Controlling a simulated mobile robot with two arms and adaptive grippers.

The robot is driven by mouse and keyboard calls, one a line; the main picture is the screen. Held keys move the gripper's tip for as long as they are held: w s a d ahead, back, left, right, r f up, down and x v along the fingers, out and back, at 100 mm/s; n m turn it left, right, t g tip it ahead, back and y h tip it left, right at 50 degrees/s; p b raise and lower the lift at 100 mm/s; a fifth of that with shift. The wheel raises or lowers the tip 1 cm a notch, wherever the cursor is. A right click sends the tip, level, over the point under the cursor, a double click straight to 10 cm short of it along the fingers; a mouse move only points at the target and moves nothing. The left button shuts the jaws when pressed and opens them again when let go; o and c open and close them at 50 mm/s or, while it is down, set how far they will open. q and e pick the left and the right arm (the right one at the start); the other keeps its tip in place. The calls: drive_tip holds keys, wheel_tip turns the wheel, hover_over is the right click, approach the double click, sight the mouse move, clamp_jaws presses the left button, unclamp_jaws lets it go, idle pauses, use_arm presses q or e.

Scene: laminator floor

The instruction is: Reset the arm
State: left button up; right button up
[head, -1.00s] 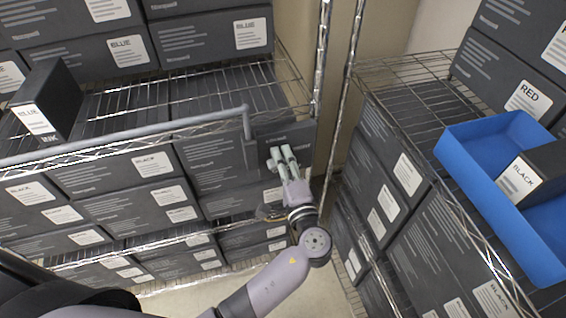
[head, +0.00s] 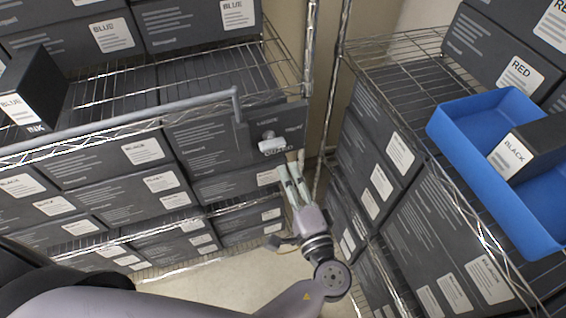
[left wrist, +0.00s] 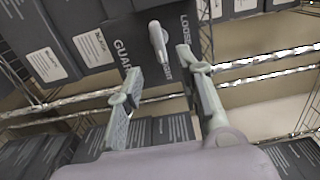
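My left gripper (head: 291,166) is in the middle of the head view, just below and right of a pale knob (head: 270,144) on a dark guard panel (head: 290,120). In the left wrist view its two fingers (left wrist: 159,62) are spread apart with nothing held between them. The knob (left wrist: 158,45) shows beyond the fingertips, on the dark panel (left wrist: 130,32), which bears partly hidden lettering. The gripper looks clear of the knob. My left arm reaches in from the bottom of the head view. My right gripper is not in view.
A grey rail (head: 120,132) runs along the left wire rack and ends at the panel. Boxes fill that rack; a BLUE ink box (head: 35,90) stands on its shelf. The right rack holds a blue tray (head: 470,165) with a BLACK box (head: 530,150). A narrow floor gap lies between racks.

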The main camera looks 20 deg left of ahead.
use_arm(q)
drive_tip(key=shift+s+d, duration=0.3)
drive_tip(key=shift+s, duration=0.1)
drive_tip(key=s+a+f+m+g+h+b, duration=0.1)
drive_tip(key=s+a+f+g+h, duration=0.15)
drive_tip(key=f, duration=1.35)
drive_tip(key=s+a+f+m+g+h, duration=0.1)
drive_tip(key=s+f+g+h, duration=0.3)
drive_tip(key=f, duration=1.3)
drive_tip(key=s+a+f+n+g+h+b, duration=0.1)
drive_tip(key=s+a+f+n+g, duration=0.2)
drive_tip(key=s+f, duration=0.8)
drive_tip(key=s+a+f+n+g+h, duration=0.2)
drive_tip(key=s+a+f+n+g, duration=0.2)
drive_tip(key=s+a+f+n, duration=0.3)
drive_tip(key=s+a+f, duration=0.1)
drive_tip(key=s+f, duration=0.3)
drive_tip(key=s, duration=0.5)
drive_tip(key=shift+a+n+b, duration=0.4)
drive_tip(key=shift+s+f+g+h, duration=0.1)
drive_tip(key=shift+g+h, duration=0.15)
